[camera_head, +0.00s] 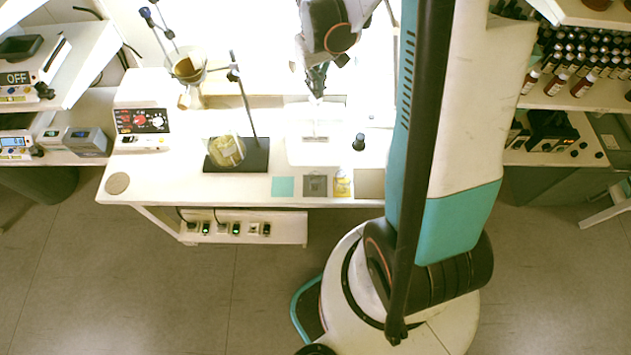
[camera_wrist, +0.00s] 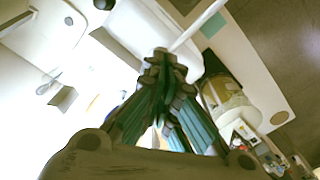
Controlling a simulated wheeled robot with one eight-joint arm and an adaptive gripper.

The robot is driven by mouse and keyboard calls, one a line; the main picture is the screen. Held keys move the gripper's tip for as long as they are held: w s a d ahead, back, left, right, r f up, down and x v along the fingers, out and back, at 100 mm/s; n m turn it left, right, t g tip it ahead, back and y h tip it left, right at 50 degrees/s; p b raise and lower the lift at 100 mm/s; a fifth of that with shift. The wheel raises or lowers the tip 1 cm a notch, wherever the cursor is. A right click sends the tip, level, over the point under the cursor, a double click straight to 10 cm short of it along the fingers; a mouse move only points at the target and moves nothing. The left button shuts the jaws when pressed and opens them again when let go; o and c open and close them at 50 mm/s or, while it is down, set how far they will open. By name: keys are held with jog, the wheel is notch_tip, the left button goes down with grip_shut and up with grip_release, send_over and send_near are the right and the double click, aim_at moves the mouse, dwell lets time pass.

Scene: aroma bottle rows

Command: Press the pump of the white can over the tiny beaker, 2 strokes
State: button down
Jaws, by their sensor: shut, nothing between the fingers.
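My gripper (camera_head: 317,90) points down over the back middle of the white bench, above a pale tray-like platform (camera_head: 299,152). In the wrist view its dark fingers (camera_wrist: 162,58) are shut together with nothing between them. A thin white tube (camera_wrist: 198,26) runs from just beyond the fingertips toward the bench front. It looks like the pump spout of the white can, but the can's body is mostly hidden by the fingers and lost against bright white. Whether the fingertips touch the pump cannot be told. The tiny beaker cannot be picked out clearly; glare washes out the platform.
Left of the platform stand a black-based stand (camera_head: 258,158), a round flask with yellow contents (camera_head: 226,150) and a control box (camera_head: 142,122). A dark-topped small item (camera_head: 358,142) stands right. Flat squares, including a teal one (camera_head: 283,187), line the front edge.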

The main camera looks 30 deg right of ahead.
jog(key=shift+f, duration=0.2)
jog(key=shift+f+b, duration=1.55)
jog(key=shift+b, duration=0.05)
jog(key=shift+r, duration=0.2)
jog(key=shift+r+p, duration=1.05)
jog(key=shift+r, duration=0.5)
jog(key=shift+f, duration=0.1)
